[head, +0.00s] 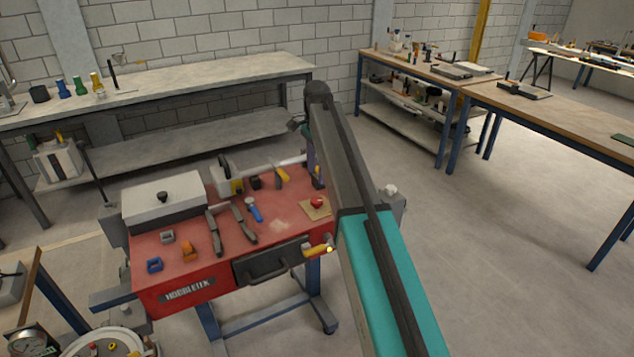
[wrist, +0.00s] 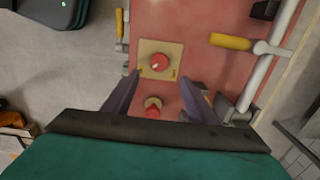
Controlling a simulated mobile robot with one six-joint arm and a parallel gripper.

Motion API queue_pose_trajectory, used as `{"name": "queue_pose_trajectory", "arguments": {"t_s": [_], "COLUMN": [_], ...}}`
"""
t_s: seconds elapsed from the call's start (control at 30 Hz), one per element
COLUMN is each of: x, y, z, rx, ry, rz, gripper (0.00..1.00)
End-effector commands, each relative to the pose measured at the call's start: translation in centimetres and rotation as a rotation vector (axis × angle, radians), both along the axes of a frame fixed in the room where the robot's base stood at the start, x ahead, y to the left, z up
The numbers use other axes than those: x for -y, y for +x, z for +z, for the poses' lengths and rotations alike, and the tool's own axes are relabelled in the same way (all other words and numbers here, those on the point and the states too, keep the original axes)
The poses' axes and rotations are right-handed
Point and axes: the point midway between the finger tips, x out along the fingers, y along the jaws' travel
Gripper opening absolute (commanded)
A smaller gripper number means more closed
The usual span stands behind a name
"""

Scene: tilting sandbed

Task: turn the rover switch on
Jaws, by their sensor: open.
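A red round knob with a pale pointer mark sits on a square tan plate on the red bench top, seen in the wrist view (wrist: 160,62) and the head view (head: 317,202). It looks like the switch; I cannot read a label. Small yellow marks show at the plate's lower corners in the wrist view. My gripper (wrist: 159,76) is open and empty, its two purple fingers spread around the plate's lower edge with the knob just beyond the tips. A second red knob (wrist: 152,110) shows between the fingers. In the head view my arm hides most of the gripper.
The red bench (head: 180,290) carries a white box (head: 165,198), several hand tools and a front drawer (head: 272,262). A pale pipe (wrist: 262,70) with a yellow-handled lever (wrist: 230,41) runs along the right in the wrist view. Bench surface above the plate there is clear.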

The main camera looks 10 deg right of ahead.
Motion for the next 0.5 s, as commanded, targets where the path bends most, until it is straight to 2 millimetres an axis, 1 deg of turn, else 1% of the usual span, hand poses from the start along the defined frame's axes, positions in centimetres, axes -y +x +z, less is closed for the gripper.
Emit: {"name": "queue_pose_trajectory", "arguments": {"t_s": [0.03,0.2,0.33,0.5], "x": [0.0,0.0,0.0,0.0], "y": [0.1,0.1,0.0,0.0], "z": [0.6,2.4,3.0,3.2], "rx": [0.002,0.002,0.0,0.0], "ry": [0.001,0.001,0.0,0.001], "rz": [0.0,0.0,0.0,0.0], "gripper": [0.52,0.52,0.52,0.52]}}
